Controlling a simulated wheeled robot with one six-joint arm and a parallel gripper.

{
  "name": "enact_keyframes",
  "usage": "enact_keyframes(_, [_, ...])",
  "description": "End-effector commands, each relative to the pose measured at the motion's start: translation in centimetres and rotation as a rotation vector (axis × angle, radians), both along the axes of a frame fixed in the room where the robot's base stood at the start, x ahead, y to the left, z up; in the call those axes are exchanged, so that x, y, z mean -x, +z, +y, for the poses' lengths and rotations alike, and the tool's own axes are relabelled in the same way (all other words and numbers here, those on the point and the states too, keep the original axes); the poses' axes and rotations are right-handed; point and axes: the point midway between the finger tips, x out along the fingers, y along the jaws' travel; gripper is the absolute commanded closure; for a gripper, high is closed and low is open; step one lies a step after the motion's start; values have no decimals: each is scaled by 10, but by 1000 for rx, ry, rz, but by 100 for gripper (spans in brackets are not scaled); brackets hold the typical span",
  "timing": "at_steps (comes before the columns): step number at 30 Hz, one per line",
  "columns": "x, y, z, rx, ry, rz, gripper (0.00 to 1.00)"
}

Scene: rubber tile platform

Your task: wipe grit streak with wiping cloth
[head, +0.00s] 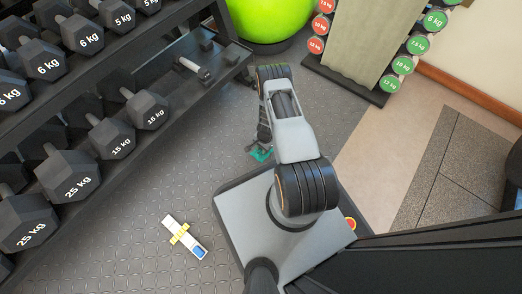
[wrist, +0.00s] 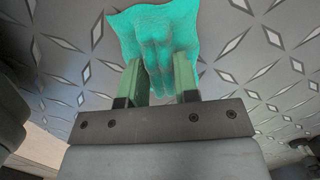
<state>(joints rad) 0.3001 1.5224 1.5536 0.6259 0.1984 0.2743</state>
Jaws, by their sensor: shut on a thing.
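My gripper (wrist: 159,72) is shut on the teal wiping cloth (wrist: 152,28), which is bunched between the two green fingers and spreads out beyond their tips in the wrist view. In the head view the cloth (head: 262,154) shows as a small teal patch below my gripper (head: 264,147), close over the grey tile floor (head: 160,180). I cannot tell whether the cloth touches the floor. I cannot make out a grit streak in either view; my arm and the cloth hide part of the floor.
A dumbbell rack (head: 180,105) stands along the left. A white, yellow and blue item (head: 184,238) lies on the tiles at the lower left. A green ball (head: 268,18) and a second weight rack (head: 345,78) are at the back. Open floor lies left of my base.

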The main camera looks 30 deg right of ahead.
Motion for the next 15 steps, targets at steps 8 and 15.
enact_keyframes(8, [0, 0, 0, 0, 0, 0, 89])
enact_keyframes(15, [0, 1, 0, 0, 0, 0, 99])
